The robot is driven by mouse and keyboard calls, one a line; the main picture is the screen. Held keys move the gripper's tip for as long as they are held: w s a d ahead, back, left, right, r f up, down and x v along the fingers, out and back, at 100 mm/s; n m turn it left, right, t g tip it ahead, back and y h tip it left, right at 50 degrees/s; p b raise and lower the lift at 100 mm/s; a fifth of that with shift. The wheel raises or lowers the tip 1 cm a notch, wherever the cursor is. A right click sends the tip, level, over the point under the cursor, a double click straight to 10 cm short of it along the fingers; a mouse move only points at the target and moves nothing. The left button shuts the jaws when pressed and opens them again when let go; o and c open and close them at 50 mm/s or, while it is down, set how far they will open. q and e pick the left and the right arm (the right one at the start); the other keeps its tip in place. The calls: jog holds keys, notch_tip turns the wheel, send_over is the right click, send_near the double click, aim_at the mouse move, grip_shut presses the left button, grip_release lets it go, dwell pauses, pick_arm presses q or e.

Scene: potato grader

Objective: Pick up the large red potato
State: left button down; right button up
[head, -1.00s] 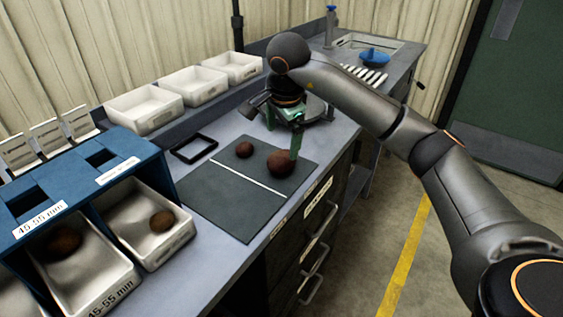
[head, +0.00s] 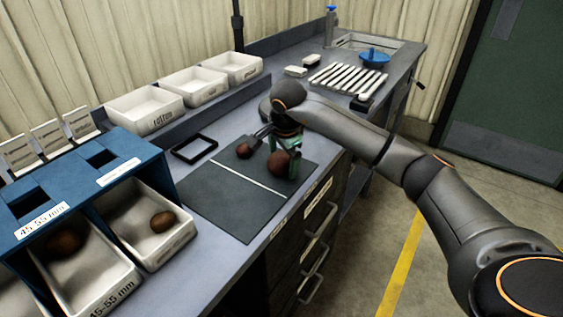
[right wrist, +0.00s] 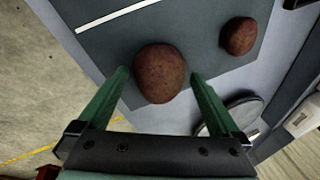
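The large red potato (head: 280,164) lies on the dark mat (head: 225,207) near its right edge. My right gripper (head: 283,158) is low over the mat, with its green fingers at the potato's two sides. In the right wrist view the potato (right wrist: 160,73) sits between and slightly beyond the tips of the open fingers (right wrist: 160,77). A visible gap shows on each side of it. A smaller red potato (head: 244,151) lies to its left on the mat and also shows in the right wrist view (right wrist: 238,36). My left gripper is not in view.
A blue rack (head: 85,180) with white bins stands at the left, two bins holding potatoes. Several white trays (head: 200,87) line the back. A small black frame (head: 194,148) lies behind the mat. The bench's front edge is close to the gripper.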

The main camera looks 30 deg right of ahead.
jog(key=c, duration=1.5)
